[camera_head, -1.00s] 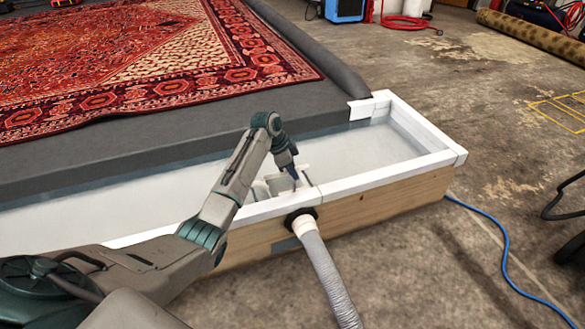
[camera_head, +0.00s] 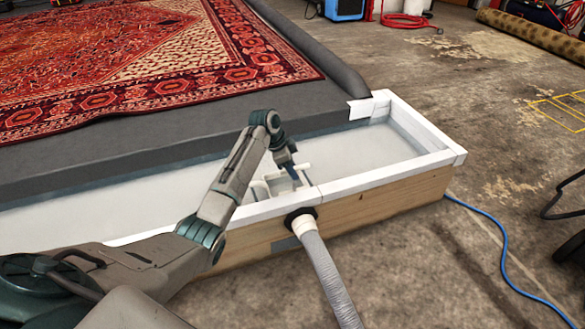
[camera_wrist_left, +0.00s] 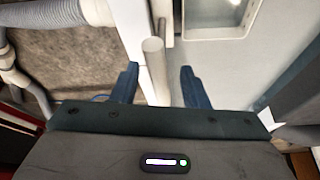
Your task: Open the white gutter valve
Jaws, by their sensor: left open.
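The white gutter valve (camera_head: 262,190) is a small white fitting inside the white gutter, by its near wall above the grey hose. My left gripper (camera_head: 292,176) is over the fitting, pointing down. In the left wrist view the left gripper (camera_wrist_left: 160,84) has its two blue fingers apart. A white round bar (camera_wrist_left: 154,62), which looks like the valve's handle, lies between them with a gap on either side. Whether the bar is at finger depth I cannot tell. The gripper partly hides the fitting in the head view. My right gripper is not in view.
The white-lined gutter (camera_head: 350,160) has a raised white rim and a wooden front. A grey ribbed hose (camera_head: 327,275) leaves its front. A red patterned rug (camera_head: 130,60) lies on the dark platform behind. A blue cable (camera_head: 508,258) lies on the concrete floor at right.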

